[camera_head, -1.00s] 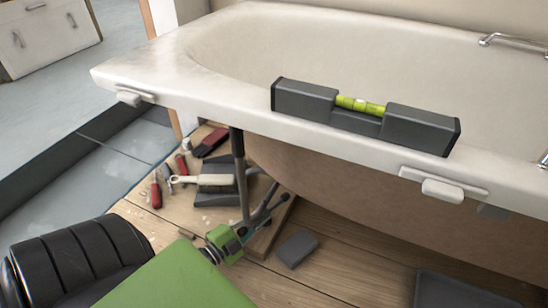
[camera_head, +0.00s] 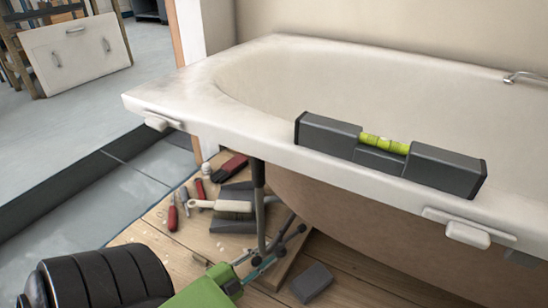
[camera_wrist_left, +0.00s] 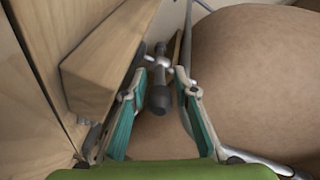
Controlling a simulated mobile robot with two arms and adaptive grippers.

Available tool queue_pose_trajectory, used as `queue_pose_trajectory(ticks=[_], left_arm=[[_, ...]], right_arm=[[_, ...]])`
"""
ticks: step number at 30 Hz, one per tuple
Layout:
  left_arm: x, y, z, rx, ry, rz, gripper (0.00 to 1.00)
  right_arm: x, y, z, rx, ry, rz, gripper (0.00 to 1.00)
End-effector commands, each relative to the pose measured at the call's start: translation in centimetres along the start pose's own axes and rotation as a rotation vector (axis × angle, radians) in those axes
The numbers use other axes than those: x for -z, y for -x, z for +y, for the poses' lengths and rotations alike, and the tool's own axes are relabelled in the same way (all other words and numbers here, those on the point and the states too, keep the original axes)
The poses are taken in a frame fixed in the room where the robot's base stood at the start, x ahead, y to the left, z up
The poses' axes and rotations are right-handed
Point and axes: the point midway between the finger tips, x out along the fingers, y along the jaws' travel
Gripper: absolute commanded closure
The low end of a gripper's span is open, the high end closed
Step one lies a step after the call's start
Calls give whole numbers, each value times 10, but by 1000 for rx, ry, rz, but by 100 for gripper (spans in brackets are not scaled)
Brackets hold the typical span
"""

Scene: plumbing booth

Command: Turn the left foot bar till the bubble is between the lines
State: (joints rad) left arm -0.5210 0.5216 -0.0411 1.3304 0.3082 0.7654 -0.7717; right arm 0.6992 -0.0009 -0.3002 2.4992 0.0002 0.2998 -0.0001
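The grey spirit level (camera_head: 440,170) lies along the bathtub's near rim (camera_head: 235,135). Its yellow-green vial (camera_head: 384,144) faces up; the bubble's place between the lines is too small to tell. Below the tub's left end, a dark upright leg (camera_head: 260,195) goes down to the foot bar (camera_head: 301,228), which has dark ends. My left gripper (camera_head: 265,262) is low beside this bar. In the left wrist view, its teal fingers (camera_wrist_left: 160,85) are apart, with the bar's dark knob end (camera_wrist_left: 158,98) between them and gaps showing. My right gripper is not in view.
A wooden block (camera_wrist_left: 100,60) is close beside the left finger in the wrist view. A brush (camera_head: 222,206), red-handled tools (camera_head: 172,218) and a grey block (camera_head: 311,282) lie on the wooden boards. The tub's curved underside (camera_head: 350,215) is close on the right.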

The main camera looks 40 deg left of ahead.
Motion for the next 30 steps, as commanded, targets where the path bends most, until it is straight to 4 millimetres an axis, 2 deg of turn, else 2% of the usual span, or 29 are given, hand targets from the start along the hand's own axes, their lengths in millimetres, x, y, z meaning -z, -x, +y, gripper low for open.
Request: queue_pose_trajectory(ticks=[1, 6, 12, 30], left_arm=[[-1, 13, 1, -2, 1, -3, 73], [0, 47, 0, -1, -1, -2, 73], [0, 70, 0, 1, 0, -1, 73], [0, 75, -1, 2, 0, 1, 73]], right_arm=[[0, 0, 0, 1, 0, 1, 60], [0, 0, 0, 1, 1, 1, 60], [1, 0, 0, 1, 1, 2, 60], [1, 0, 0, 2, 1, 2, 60]])
